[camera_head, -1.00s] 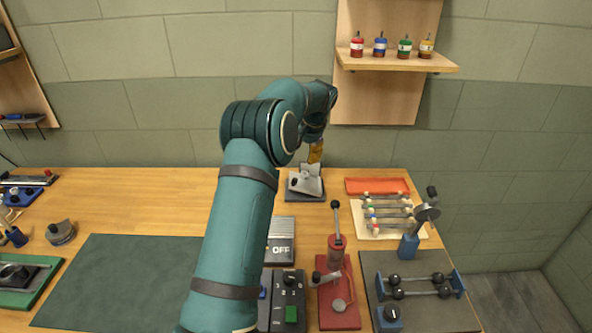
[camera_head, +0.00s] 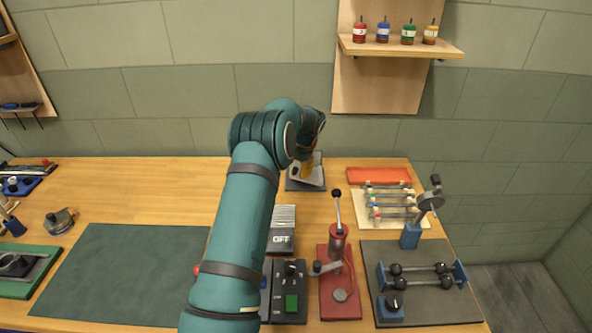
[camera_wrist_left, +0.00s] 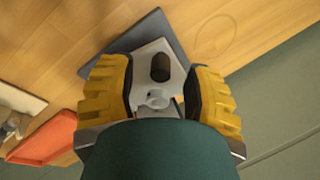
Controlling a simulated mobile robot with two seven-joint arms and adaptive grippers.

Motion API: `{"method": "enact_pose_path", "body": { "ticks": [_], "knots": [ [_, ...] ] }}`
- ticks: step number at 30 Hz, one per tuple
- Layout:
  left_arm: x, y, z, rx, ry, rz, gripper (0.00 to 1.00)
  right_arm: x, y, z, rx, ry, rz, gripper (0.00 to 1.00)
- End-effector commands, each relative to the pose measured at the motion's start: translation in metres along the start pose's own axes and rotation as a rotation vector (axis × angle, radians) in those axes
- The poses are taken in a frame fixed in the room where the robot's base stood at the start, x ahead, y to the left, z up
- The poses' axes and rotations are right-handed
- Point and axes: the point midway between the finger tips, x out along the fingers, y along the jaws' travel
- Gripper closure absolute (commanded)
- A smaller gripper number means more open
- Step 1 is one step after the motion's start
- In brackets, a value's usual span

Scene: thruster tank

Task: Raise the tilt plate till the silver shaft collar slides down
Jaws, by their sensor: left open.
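The tilt plate (camera_head: 314,176) is a pale grey plate on a dark base (camera_head: 292,184) at the back of the bench; my left arm partly hides it. My left gripper (camera_head: 307,170), with yellow fingers, is open at the plate. In the left wrist view the open fingers (camera_wrist_left: 160,85) stand on either side of the plate (camera_wrist_left: 141,76). A small pale ring (camera_wrist_left: 157,100) between them may be the silver shaft collar; I cannot be sure. A dark oval piece (camera_wrist_left: 160,67) shows beside it. I cannot tell whether the fingers touch the plate. My right gripper is not in view.
An orange tray (camera_head: 378,175) and a rack of rods (camera_head: 388,207) stand right of the plate. The bench left of my arm is clear behind the green mat (camera_head: 130,270).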

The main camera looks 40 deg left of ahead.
Motion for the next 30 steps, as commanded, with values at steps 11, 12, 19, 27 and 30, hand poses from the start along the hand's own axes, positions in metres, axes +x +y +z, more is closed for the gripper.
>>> {"method": "enact_pose_path", "body": {
  "ticks": [11,12,19,27,30],
  "knots": [
    [0.0093,-0.0005,0.0002,0.0,0.0,0.0,0.5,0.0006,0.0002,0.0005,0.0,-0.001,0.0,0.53],
    [0.0092,-0.0005,0.0002,0.0,0.0,0.0,0.5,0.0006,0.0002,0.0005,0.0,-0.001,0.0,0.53],
    [0.0091,-0.0005,0.0002,0.0,0.0,0.0,1.0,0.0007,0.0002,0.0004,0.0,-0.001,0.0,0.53],
    [0.0088,-0.0004,-0.0003,0.0,0.002,-0.001,1.0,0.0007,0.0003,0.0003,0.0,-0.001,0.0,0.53],
    [0.0078,0.0002,-0.0011,0.002,-0.001,-0.005,1.0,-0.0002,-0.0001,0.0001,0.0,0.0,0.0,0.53]
  ]
}}
